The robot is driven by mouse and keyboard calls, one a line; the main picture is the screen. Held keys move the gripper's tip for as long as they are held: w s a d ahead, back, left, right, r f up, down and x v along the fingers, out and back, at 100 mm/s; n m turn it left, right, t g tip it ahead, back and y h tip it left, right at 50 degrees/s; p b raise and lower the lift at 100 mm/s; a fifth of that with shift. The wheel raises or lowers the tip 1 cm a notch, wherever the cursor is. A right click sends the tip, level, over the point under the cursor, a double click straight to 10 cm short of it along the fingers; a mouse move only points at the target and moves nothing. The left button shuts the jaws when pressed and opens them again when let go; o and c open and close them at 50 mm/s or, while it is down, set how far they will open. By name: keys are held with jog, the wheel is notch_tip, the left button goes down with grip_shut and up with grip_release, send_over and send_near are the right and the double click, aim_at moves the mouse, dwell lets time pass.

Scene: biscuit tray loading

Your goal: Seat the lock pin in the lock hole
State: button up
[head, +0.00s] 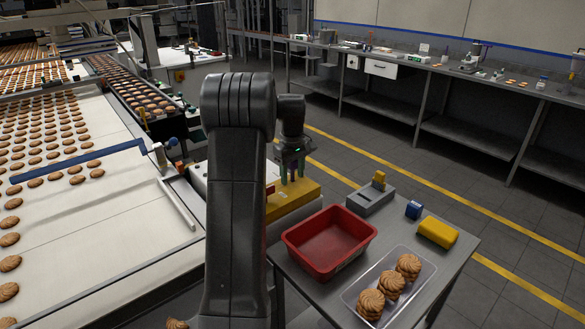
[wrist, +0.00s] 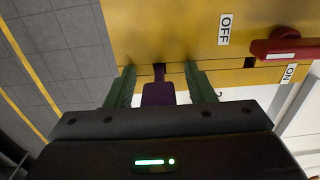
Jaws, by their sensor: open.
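My gripper (head: 292,180) is over the yellow box (head: 300,194) in the head view. In the wrist view its green fingers (wrist: 158,92) are open, one on each side of a purple pin (wrist: 158,95), with gaps to it. The pin's narrower dark stem meets the edge of the yellow panel (wrist: 165,30); I cannot tell how deep it sits. A small dark square hole (wrist: 250,62) shows in the panel, near the red lever (wrist: 285,46). The lever lies by the ON label; the OFF label is left of it.
A cart on the right holds a red bin (head: 330,268), a grey block with a yellow tab (head: 370,200), a blue item (head: 413,210), a yellow item (head: 437,232) and a clear tray (head: 349,294) of biscuits. The biscuit conveyor (head: 100,240) fills the left. Floor is open behind the cart.

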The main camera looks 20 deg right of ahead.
jog(key=c, duration=1.1)
jog(key=shift+o, duration=0.2)
jog(key=shift+r, duration=0.25)
jog(key=r, duration=0.6)
jog(key=a+r, duration=0.1)
jog(key=r, duration=0.2)
jog(key=shift+s+a+r, duration=0.1)
jog(key=shift+r, duration=0.15)
jog(key=s+a+p, duration=0.2)
jog(key=s+a, duration=0.1)
jog(key=a, duration=0.5)
jog(key=shift+s+a+f+p, duration=0.1)
jog(key=shift+a+f+p, duration=0.05)
jog(key=shift+f, duration=2.3)
jog(key=shift+s+a+f+p, duration=0.1)
jog(key=shift+a+f+p, duration=0.05)
jog(key=shift+f, duration=2.25)
